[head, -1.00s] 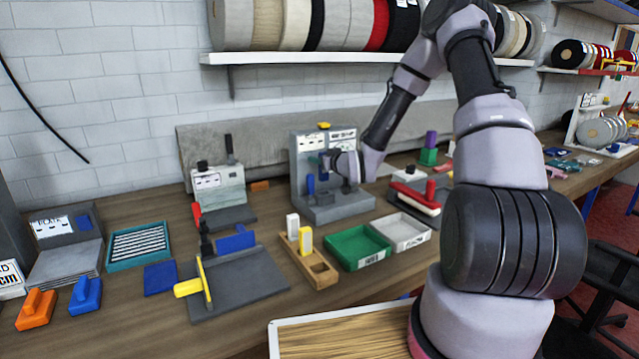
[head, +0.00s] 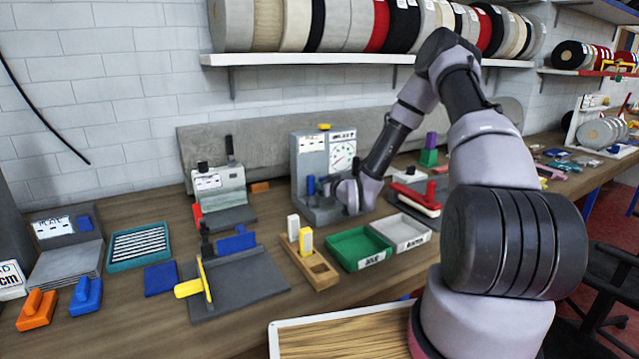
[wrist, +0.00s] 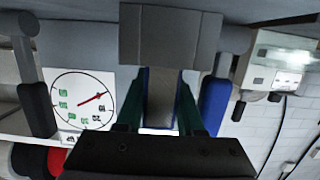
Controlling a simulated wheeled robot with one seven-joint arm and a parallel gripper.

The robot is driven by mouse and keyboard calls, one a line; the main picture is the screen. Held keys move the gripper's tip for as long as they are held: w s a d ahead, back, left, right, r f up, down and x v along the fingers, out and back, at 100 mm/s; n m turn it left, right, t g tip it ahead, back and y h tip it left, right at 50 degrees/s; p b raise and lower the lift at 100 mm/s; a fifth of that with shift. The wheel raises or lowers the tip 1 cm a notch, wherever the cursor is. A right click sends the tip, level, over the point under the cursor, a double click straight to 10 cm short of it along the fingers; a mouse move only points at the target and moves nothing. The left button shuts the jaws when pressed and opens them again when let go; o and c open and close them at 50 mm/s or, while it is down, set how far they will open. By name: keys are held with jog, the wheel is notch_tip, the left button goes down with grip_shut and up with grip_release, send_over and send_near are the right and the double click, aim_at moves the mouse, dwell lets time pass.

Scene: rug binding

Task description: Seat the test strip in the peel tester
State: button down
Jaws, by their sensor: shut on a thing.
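The grey peel tester (head: 306,158), with a white dial, stands at the back of the bench. My gripper (head: 332,190) is low in front of its dial side; its fingertips are too small to make out in the head view. In the wrist view my gripper (wrist: 161,80) has its teal fingers shut on a narrow grey test strip with blue edges (wrist: 160,105). The strip's far end meets or lies just behind the tester's grey jaw block (wrist: 170,35); I cannot tell whether it is inside. A blue handle (wrist: 215,105) is beside the fingers.
A black-gripped lever (wrist: 38,105) is on the other side of the fingers. Green (head: 358,248) and white (head: 400,232) trays and a wooden holder (head: 310,262) stand in front of the tester. A smaller grey device (head: 220,185) is to its left.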

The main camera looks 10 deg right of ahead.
jog(key=c, duration=0.8)
grip_release()
jog(key=shift+r, duration=0.2)
jog(key=v, duration=1.2)
jog(key=s+d+r+m+g+h, duration=0.1)
jog(key=s+d+r+g+h, duration=0.15)
jog(key=r, duration=0.65)
jog(key=s+d+r+m+g+h, duration=0.2)
jog(key=s+d+r+g, duration=0.1)
jog(key=r, duration=0.5)
jog(key=s+a+r+m, duration=0.1)
jog(key=s+r, duration=0.3)
jog(key=s, duration=0.4)
jog(key=s+a+r+m+g+y, duration=0.1)
jog(key=s+r+m, duration=0.1)
jog(key=s+r, duration=0.3)
jog(key=s+a+r+m+g+y, duration=0.1)
jog(key=s+r, duration=0.3)
jog(key=s, duration=0.6)
jog(key=shift+s+a+r+m+g, duration=0.15)
jog(key=shift+s+r+m+g, duration=0.15)
jog(key=shift+m, duration=0.1)
